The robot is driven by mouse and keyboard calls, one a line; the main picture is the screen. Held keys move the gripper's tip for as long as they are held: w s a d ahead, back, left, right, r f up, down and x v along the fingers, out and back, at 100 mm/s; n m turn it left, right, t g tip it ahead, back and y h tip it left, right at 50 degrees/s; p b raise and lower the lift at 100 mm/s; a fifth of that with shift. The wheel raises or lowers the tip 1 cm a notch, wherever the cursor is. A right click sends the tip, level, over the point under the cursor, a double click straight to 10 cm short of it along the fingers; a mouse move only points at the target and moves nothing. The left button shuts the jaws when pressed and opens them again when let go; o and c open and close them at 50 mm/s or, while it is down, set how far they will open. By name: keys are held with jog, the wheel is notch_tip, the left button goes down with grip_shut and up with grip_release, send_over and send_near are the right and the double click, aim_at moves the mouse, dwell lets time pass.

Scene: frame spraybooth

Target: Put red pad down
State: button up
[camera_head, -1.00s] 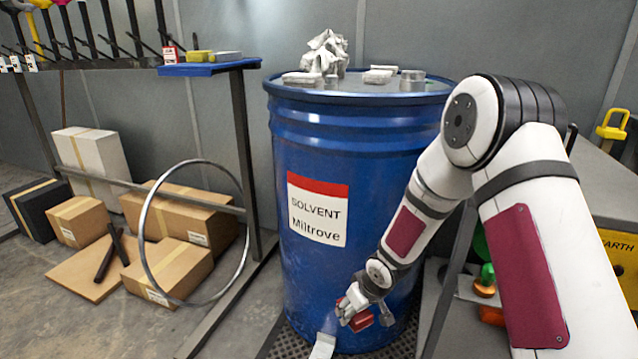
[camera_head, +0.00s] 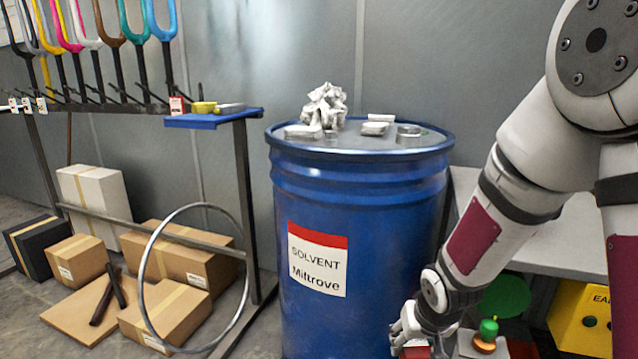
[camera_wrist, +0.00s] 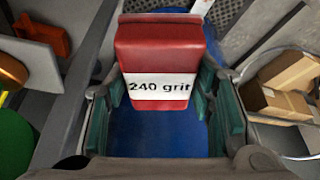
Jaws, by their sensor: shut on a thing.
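The red pad (camera_wrist: 158,60) is a red block with a white band reading "240 grit". In the wrist view it sits between the two fingers of my gripper (camera_wrist: 160,118), which is shut on it. In the head view my gripper (camera_head: 412,340) is low at the bottom edge, in front of the right side of the blue solvent drum. Only a small part of the red pad (camera_head: 416,352) shows there, and the picture edge cuts off the rest. The surface below the pad is not clear.
The blue drum (camera_head: 345,200) has crumpled cloth (camera_head: 325,105) and grey pads on its lid. Boxes (camera_head: 185,258) and a metal hoop (camera_head: 150,285) stand left. A grey bench (camera_head: 570,235) and yellow box (camera_head: 580,315) are right.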

jog(key=w+r+p+v, duration=0.1)
jog(key=w+p+v, duration=0.2)
jog(key=p+v, duration=1.15)
notch_tip(320, 180, up, 14)
jog(key=p, duration=1.6)
send_over(417, 350)
jog(key=s, duration=0.7)
jog(key=shift+w+f, duration=0.2)
